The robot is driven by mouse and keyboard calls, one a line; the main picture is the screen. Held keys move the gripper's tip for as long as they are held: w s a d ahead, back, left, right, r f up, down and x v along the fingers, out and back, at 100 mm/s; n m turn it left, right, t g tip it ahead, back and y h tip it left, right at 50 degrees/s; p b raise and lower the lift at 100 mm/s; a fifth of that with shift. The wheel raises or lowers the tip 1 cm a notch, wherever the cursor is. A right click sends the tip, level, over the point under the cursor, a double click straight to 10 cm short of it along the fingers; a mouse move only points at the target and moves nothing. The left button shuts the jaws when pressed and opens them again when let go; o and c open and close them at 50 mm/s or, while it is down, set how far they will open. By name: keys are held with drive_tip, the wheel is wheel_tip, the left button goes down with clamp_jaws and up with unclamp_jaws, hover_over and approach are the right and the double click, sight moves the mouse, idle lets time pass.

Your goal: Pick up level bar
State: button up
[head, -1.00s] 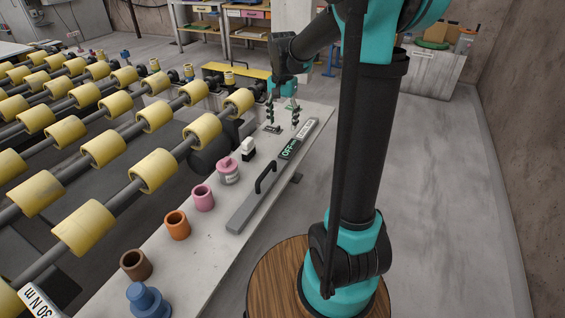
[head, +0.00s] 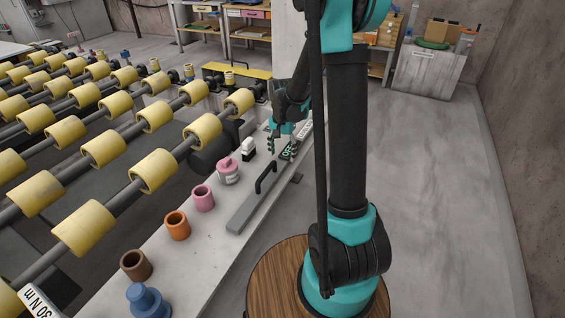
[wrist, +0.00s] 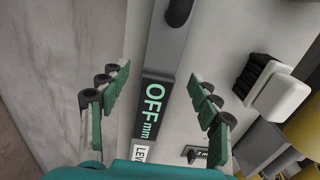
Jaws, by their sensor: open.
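The level bar (head: 245,210) is a long grey bar lying flat on the stone slab, with a black handle (head: 265,177) standing on it. Its far part has a black display reading "OFF mm" (wrist: 157,108) and a white label starting "LEV" (wrist: 140,153), partly cut off by my gripper. My gripper (head: 281,148) is open over the display end of the bar. In the wrist view, the fingers of my gripper (wrist: 158,76) are on either side of the bar with gaps, not touching it. The handle is at the top of that view.
A white-and-black item (head: 248,149), a pink-lidded jar (head: 228,172) and several coloured cylinders, such as the orange one (head: 177,225), line the slab left of the bar. Yellow rollers (head: 155,170) stand farther left.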

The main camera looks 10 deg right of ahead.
sight(283, 156)
drive_tip(key=shift+f, duration=1.45)
clamp_jaws()
